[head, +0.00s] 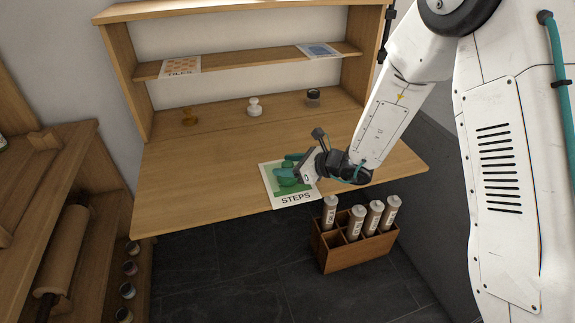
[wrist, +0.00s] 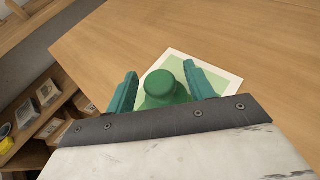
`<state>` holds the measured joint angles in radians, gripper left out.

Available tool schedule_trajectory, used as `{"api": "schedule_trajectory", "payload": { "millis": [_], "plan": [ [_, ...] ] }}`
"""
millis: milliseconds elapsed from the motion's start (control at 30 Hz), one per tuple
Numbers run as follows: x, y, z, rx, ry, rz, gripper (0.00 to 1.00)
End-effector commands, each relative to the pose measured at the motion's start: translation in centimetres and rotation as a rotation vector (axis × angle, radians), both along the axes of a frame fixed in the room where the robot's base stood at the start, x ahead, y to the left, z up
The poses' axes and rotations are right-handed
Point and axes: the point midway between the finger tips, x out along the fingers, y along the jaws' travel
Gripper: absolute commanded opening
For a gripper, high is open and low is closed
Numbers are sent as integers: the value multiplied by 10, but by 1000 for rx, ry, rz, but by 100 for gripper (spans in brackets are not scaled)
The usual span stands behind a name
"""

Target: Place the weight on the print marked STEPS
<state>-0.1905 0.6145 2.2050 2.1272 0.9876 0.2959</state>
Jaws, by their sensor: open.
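The print marked STEPS (head: 295,199) lies flat near the front edge of the wooden bench, and a pale part of it shows in the wrist view (wrist: 226,83). A green knobbed weight (wrist: 163,88) stands upright on it, between my gripper's two teal fingers. My gripper (head: 290,168) reaches in from the right, low over the print, and is open with a finger on each side of the weight (wrist: 163,82). Small gaps show between the fingers and the weight's knob. The weight's base is partly hidden by the gripper body in the wrist view.
A TILES print (head: 181,67) and a blue print (head: 319,50) lie on the shelf. A wooden crate (head: 340,262) with several tubes stands below.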

Motion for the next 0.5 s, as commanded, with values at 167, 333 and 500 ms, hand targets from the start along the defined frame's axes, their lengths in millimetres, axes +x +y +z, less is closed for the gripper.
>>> {"api": "schedule_trajectory", "payload": {
  "millis": [167, 333, 500],
  "plan": [
    [-9, -17, 9, -1, -1, -3, 53],
    [-25, -48, 24, 0, -2, -4, 53],
    [-41, -75, 37, 0, -1, -4, 53]
  ]
}}
